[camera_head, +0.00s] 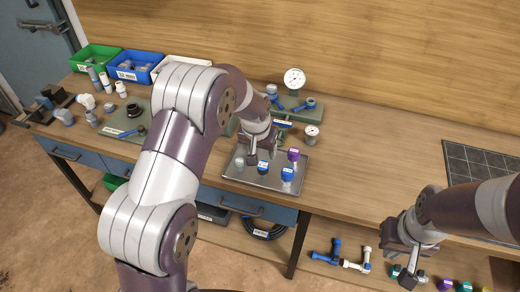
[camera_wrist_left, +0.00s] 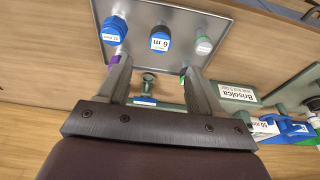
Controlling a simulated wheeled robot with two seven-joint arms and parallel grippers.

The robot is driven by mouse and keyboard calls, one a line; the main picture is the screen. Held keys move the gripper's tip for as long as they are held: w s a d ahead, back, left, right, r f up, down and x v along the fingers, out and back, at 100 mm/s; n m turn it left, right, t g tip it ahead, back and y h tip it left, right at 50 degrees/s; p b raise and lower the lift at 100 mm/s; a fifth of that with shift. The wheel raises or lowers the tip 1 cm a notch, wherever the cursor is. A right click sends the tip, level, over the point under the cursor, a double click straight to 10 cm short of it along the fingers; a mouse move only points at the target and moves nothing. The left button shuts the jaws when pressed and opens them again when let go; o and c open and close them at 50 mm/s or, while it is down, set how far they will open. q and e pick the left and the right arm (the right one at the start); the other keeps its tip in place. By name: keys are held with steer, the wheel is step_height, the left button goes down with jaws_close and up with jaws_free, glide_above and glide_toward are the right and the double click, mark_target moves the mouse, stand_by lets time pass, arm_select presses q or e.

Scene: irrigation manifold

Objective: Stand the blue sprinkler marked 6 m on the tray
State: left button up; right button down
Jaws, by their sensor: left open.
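The blue sprinkler marked 6 m (camera_wrist_left: 160,40) stands on the metal tray (camera_wrist_left: 235,22), its white label facing the left wrist camera. In the head view it appears to be the dark blue piece (camera_head: 262,169) near the middle of the tray (camera_head: 235,178). My left gripper (camera_head: 252,162) is over the tray close to it. In the left wrist view the gripper's fingers (camera_wrist_left: 158,75) are apart, with nothing held between them, and the sprinkler is beyond the tips. My right gripper (camera_head: 406,272) is low at the right; its finger gap is unclear.
On the tray also stand another blue sprinkler (camera_head: 287,174), a purple-topped one (camera_head: 293,155) and a grey-green one (camera_head: 239,162). A gauge manifold (camera_head: 293,104) is behind. Blue and white fittings (camera_head: 355,265) lie at lower right. The bench is clear right of the tray.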

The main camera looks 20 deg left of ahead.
arm_select(q)
steer(key=s+a+r, duration=0.1)
steer(key=s+r, duration=0.1)
steer(key=s, duration=0.9)
steer(key=s+a+r+g, duration=0.1)
steer(key=s+r, duration=0.1)
steer(key=s, duration=1)
steer(key=shift+r+g, duration=0.3)
steer(key=shift+r, duration=0.05)
steer(key=shift+s, duration=0.2)
steer(key=shift+w, duration=0.15)
